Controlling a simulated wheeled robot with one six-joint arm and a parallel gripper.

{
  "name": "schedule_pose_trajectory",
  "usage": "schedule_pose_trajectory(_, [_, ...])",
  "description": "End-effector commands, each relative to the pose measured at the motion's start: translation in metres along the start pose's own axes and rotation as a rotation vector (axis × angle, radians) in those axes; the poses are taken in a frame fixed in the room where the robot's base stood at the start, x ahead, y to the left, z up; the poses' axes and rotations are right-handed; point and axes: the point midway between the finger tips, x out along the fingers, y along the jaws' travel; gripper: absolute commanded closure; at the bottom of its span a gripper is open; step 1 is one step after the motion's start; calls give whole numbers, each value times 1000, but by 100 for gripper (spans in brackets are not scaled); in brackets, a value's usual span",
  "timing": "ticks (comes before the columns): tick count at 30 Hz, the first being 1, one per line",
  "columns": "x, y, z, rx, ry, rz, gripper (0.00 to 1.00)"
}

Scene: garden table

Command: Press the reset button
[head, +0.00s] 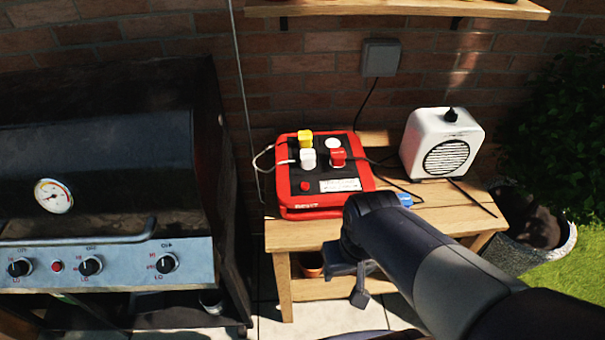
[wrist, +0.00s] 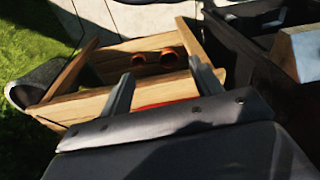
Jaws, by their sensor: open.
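The reset button (head: 305,186) is a small round red button on the near left of the black top of a red power box (head: 372,180). Lettering that looks like "RESET" is on the box's front edge below it. The box lies on the wooden table (head: 300,235). My gripper (head: 352,284) is in front of the table's near edge, below and to the right of the button, apart from it. In the wrist view my gripper (wrist: 163,85) shows two spread fingers with nothing held. A sliver of red shows between them; the button is hidden there.
Yellow (head: 305,138), white (head: 307,158) and red (head: 338,157) plugs with cables stand in the box. A white speaker-like device (head: 440,145) stands at the table's right. A grill (head: 100,180) is close on the left. Terracotta pots (wrist: 145,57) sit on the lower shelf.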

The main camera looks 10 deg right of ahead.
Motion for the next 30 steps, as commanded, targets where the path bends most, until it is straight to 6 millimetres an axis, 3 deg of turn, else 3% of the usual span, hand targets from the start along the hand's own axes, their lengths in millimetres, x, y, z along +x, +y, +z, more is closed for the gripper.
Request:
schedule_pose_trajectory(23, [0, 0, 0, 0, 0, 0, 99])
schedule_pose_trajectory(30, [0, 0, 0, 0, 0, 0, 100])
